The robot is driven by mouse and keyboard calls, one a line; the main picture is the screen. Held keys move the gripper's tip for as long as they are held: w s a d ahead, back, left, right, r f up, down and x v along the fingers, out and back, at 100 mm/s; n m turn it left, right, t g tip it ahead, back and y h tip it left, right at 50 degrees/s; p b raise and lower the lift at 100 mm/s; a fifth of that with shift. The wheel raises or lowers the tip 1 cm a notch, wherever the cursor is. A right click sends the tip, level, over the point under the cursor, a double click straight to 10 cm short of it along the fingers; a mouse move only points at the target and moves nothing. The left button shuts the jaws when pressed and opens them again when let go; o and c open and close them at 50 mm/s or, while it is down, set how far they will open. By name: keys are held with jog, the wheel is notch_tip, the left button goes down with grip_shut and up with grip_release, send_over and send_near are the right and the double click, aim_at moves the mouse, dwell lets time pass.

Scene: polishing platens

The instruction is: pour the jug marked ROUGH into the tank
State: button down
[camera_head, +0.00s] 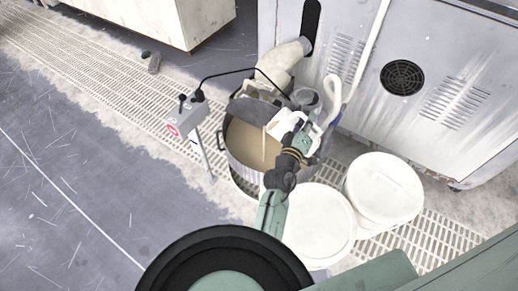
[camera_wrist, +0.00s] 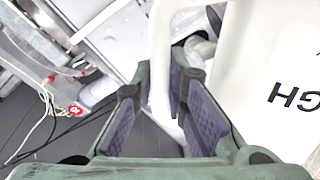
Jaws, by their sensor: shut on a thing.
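The white jug (camera_head: 287,122) is held tilted over the tank in the head view, partly hidden by my arm. In the wrist view the jug (camera_wrist: 250,75) fills the right side, with the letters "GH" showing and the rest of its marking out of frame. My gripper (camera_wrist: 155,95) is shut on the jug's white handle (camera_wrist: 162,55); it also shows in the head view (camera_head: 297,138). The round tank (camera_head: 233,167) stands below and holds tan liquid (camera_head: 243,143). A thin pale stream (camera_head: 264,147) runs down from the jug's lip to this liquid.
A grey control box (camera_head: 187,119) on a post stands left of the tank. Two white lidded buckets (camera_head: 384,188) (camera_head: 319,222) stand right of it. A large grey cabinet (camera_head: 400,125) with vents is behind. The floor at left is open.

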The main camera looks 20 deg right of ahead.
aim_at(289, 115)
jog(key=shift+w+a+f+n, duration=0.1)
jog(key=shift+w+a+n, duration=0.25)
jog(key=shift+n, duration=0.15)
dwell(1.2)
jog(key=shift+w+a+n, duration=0.7)
jog(key=shift+n, duration=0.1)
dwell(2.0)
jog(key=shift+w+a+n+b, duration=0.75)
jog(key=shift+w+a+n, duration=0.05)
jog(key=shift+w+a, duration=0.45)
dwell(0.9)
jog(key=shift+w+a+n, duration=0.6)
jog(key=shift+a, duration=0.05)
dwell(0.7)
